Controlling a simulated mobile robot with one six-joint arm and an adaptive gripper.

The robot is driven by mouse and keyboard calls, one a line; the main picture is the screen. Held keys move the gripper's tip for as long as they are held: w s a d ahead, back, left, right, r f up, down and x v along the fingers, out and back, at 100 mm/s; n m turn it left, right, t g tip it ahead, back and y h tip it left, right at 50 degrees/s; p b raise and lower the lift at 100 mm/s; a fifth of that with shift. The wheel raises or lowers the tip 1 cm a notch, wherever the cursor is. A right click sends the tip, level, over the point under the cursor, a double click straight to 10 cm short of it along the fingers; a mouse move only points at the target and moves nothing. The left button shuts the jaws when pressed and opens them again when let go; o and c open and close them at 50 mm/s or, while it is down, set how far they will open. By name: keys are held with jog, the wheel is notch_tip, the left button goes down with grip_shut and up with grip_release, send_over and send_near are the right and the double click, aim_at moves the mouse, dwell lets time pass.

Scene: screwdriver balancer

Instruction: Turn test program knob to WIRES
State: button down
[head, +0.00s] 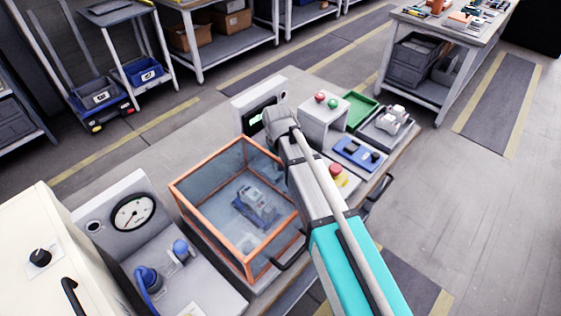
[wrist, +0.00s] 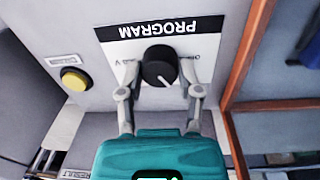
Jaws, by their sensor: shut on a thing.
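The test program knob (wrist: 158,58) is a round black knob with a white pointer line, on a white panel. In the wrist view, the PROGRAM label (wrist: 163,27) appears upside down above it. My gripper (wrist: 160,72) has one finger on each side of the knob and is shut on it. The white pointer line is toward the lower right of the picture. Small position lettering beside the knob is partly covered by my fingers, and I cannot read WIRES. In the head view, my arm hides the knob and fingers.
A yellow button (wrist: 75,79) is left of the knob in the wrist view. An orange-framed clear box (head: 187,212) stands beside my arm. A panel with a dial gauge (head: 132,212) is at the left. A green tray (head: 360,107) and red button (head: 336,169) lie right of my arm.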

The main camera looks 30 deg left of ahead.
jog(key=shift+c, duration=1.3)
grip_release()
jog(key=shift+m, duration=0.3)
